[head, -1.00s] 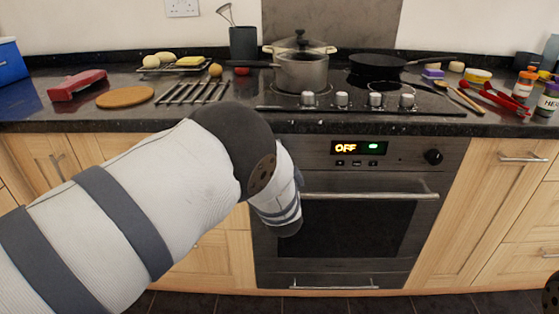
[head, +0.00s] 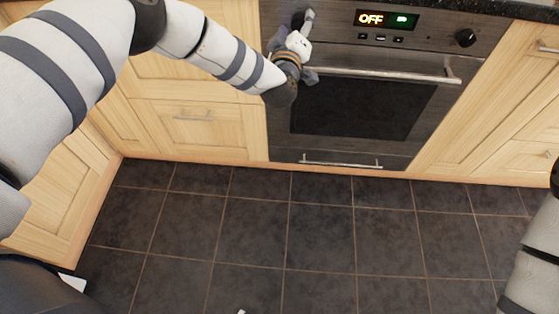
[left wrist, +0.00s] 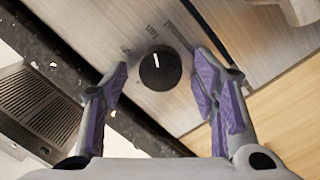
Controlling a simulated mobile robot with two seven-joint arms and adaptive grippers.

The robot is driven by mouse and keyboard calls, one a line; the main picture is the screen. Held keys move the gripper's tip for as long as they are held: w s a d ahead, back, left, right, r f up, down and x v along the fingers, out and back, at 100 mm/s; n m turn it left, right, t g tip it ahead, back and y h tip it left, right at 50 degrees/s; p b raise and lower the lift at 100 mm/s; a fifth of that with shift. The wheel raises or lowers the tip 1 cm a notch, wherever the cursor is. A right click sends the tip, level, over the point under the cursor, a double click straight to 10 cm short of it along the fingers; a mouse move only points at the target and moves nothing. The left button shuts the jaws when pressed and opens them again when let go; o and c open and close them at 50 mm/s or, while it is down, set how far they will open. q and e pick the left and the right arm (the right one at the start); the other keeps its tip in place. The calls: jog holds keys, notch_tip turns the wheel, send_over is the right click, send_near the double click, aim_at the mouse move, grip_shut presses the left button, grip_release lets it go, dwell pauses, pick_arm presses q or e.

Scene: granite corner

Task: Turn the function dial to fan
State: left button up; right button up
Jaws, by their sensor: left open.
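The function dial (left wrist: 160,70) is a round black knob with a white pointer mark on the steel oven panel. In the left wrist view the pointer aims up, toward the middle of several small printed labels that I cannot read surely. My left gripper (head: 304,27) is at the left end of the panel in the head view. Its purple-padded fingers are open, one on each side of the dial, with gaps between pads and knob. In the head view the dial is mostly hidden by the gripper. The oven display (head: 385,19) reads OFF. My right gripper is out of view.
A second black knob (head: 465,38) is at the panel's right end. The oven door handle (head: 385,75) runs just below and right of my left gripper. The dark worktop edge (head: 490,7) lies above. Wooden cupboards flank the oven, and the tiled floor (head: 320,235) is clear.

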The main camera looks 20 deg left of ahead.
aim_at(299, 25)
pick_arm(q)
jog(key=s+n, duration=0.1)
jog(key=s+p, duration=0.1)
jog(key=s, duration=0.1)
jog(key=shift+s+d+n, duration=0.1)
jog(key=shift+d+n, duration=0.25)
jog(key=shift+n, duration=0.05)
jog(key=s+d+p, duration=0.1)
jog(key=s+d, duration=0.1)
jog(key=s, duration=0.7)
jog(key=s+d+f+m+g+h+b, duration=0.2)
jog(key=s+f+m+g, duration=0.1)
jog(key=s+f, duration=0.7)
jog(key=s+d+f+m+g+h+b, duration=0.1)
jog(key=s+d+f+m+g+h, duration=0.2)
jog(key=s+f, duration=0.7)
notch_tip(299, 25, down, 6)
jog(key=g, duration=0.2)
jog(key=shift+s+r+m+g+b, duration=0.25)
jog(key=shift+s+m+g+b, duration=0.05)
jog(key=shift+m+g+b, duration=0.1)
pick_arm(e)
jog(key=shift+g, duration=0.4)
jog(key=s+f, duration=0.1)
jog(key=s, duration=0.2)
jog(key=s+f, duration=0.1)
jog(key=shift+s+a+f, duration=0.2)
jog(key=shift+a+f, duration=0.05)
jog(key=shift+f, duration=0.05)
